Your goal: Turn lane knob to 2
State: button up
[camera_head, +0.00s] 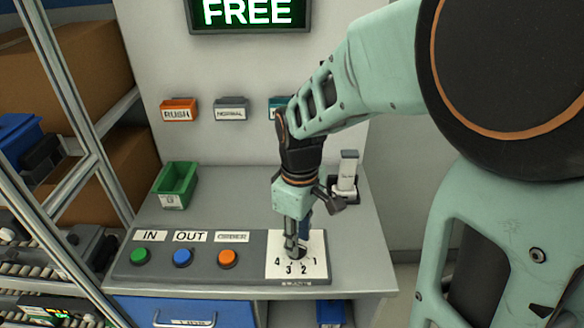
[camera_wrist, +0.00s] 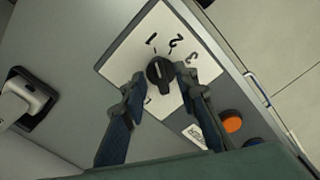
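The lane knob (camera_wrist: 160,72) is a round black knob on a white plate (camera_wrist: 127,50) with the numbers 1 to 4 around it. In the head view the plate (camera_head: 318,244) lies at the right end of the grey button panel, and the knob is mostly hidden behind my fingers. My gripper (camera_head: 296,248) points down onto it. In the wrist view my gripper (camera_wrist: 159,74) has one finger on each side of the knob, both seemingly against it. A small pale mark shows on the knob, but I cannot tell which number it points at.
Green (camera_head: 140,255), blue (camera_head: 182,257) and orange (camera_head: 228,258) buttons sit left of the plate. A green bin (camera_head: 175,184) and a white device in a dark holder (camera_head: 346,176) stand behind. A shelf rack (camera_head: 88,150) is at left.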

jog(key=shift+f, duration=0.65)
grip_shut()
jog(key=shift+m, duration=0.4)
jog(key=m, duration=0.3)
jog(key=shift+s, duration=0.1)
jog(key=shift+a+m, duration=0.1)
jog(key=shift+m, duration=1.9)
